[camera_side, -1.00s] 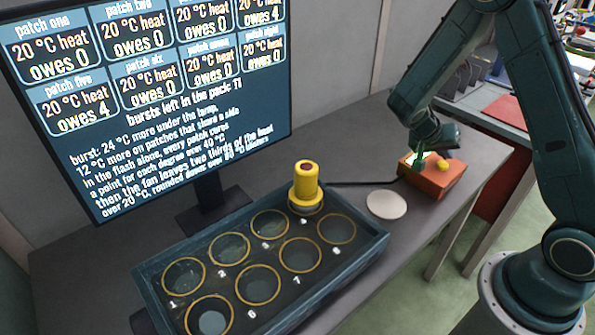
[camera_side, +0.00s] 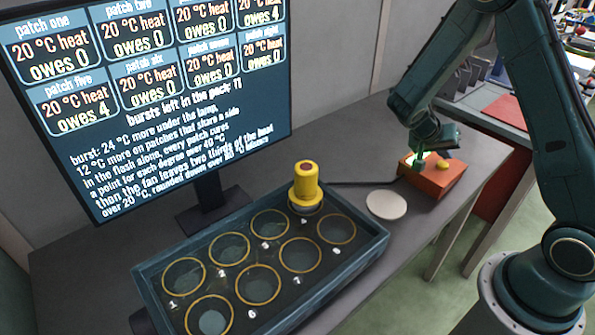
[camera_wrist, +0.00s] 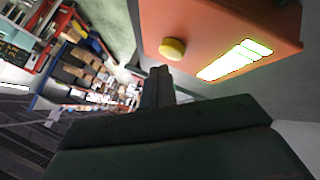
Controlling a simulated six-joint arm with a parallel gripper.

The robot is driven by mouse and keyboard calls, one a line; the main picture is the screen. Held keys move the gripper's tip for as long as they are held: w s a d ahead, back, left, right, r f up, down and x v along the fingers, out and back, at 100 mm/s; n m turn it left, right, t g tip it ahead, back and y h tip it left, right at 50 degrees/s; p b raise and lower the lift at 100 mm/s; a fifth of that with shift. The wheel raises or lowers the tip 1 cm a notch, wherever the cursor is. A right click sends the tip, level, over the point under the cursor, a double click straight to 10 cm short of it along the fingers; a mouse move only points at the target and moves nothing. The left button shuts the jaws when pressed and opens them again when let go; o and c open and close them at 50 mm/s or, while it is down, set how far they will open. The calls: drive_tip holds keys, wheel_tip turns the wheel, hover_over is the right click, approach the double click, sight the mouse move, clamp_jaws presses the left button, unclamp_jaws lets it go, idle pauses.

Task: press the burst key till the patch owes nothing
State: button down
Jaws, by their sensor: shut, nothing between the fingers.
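An orange box (camera_side: 440,180) carries a round yellow key (camera_side: 442,165); no label on it can be read. In the wrist view the box (camera_wrist: 205,25) shows the yellow key (camera_wrist: 172,48) and a bright green-edged strip (camera_wrist: 237,60). My gripper (camera_wrist: 158,72) is shut and empty, just off the box; contact cannot be told. A yellow lamp (camera_side: 305,185) stands at the tray's back right, over the place between rings 3 and 8. The screen (camera_side: 150,100) reads patches four and five owing 4 and the other readable ones owing 0, all at 20 °C heat.
A dark tray (camera_side: 143,290) holds several gold-rimmed numbered wells. A pale round disc (camera_side: 386,204) lies between tray and box. A dark cable (camera_side: 355,184) runs from lamp to box. The grey table is otherwise clear near the box.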

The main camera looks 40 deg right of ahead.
sight(440, 165)
drive_tip(key=shift+f, duration=0.85)
idle(1.2)
drive_tip(key=shift+r, duration=0.85)
drive_tip(key=shift+r, duration=0.1)
drive_tip(key=shift+r, duration=2.4)
